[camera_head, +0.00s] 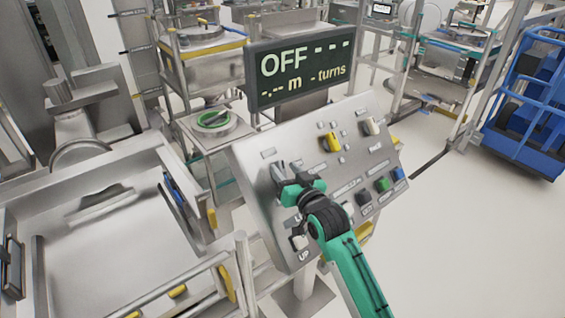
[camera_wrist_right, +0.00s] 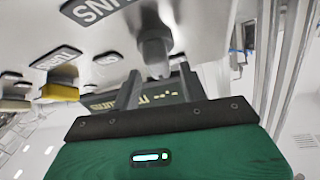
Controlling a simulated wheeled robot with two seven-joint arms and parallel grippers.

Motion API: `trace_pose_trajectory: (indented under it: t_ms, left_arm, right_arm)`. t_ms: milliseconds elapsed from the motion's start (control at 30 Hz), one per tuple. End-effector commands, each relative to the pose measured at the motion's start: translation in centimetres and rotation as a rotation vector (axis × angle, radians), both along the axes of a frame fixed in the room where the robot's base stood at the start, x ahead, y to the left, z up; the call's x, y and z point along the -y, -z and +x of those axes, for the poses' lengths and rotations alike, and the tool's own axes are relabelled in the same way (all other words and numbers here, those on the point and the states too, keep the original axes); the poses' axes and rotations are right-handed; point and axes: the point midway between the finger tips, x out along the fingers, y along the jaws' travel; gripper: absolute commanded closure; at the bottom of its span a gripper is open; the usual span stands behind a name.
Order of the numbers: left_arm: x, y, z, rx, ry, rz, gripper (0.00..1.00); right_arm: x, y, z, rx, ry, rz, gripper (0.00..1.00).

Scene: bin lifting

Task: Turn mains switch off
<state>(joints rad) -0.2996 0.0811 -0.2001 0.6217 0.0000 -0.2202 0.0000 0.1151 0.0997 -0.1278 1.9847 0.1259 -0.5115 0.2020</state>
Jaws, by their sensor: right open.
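The tilted grey control panel (camera_head: 250,160) carries several switches and labels. My right gripper (camera_head: 285,178) is at the panel's left part, its arm coming in from below. In the right wrist view, the gripper (camera_wrist_right: 160,88) is open, and a grey knob (camera_wrist_right: 155,50) hangs between and just beyond its fingers. I cannot tell whether they touch. A label (camera_wrist_right: 100,8) near this knob is upside down and partly cut off; it appears to end in "INS". In the head view, the gripper hides the switch there. My left gripper is out of view.
The display (camera_head: 300,68) above the panel reads "OFF" with dashes. A yellow switch (camera_head: 333,141) and a pale switch (camera_head: 371,126) sit at the panel's upper right. A metal bin frame (camera_head: 100,215) stands left.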

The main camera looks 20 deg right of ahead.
Motion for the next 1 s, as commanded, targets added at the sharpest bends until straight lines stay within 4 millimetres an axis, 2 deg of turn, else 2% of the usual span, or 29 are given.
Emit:
trace_pose_trajectory:
  t_ms: [200, 533, 567, 767, 1000]
  left_arm:
    - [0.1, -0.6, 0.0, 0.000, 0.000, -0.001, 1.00]
    - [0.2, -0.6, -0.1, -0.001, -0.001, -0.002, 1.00]
    - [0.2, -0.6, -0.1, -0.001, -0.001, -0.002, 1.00]
    - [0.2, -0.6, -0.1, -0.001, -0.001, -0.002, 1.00]
    - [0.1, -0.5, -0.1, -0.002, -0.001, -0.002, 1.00]
  right_arm:
    - [-0.4, 0.0, 1.9, -0.001, 0.000, 0.000, 0.56]
    - [-0.4, 0.1, 2.2, -0.001, 0.000, 0.000, 0.56]
    - [-0.4, 0.1, 2.2, -0.001, 0.000, 0.000, 0.60]
    - [-0.4, 0.1, 2.2, -0.001, 0.000, 0.000, 1.00]
    - [-0.5, 0.0, 2.2, 0.008, -0.019, -0.021, 1.00]
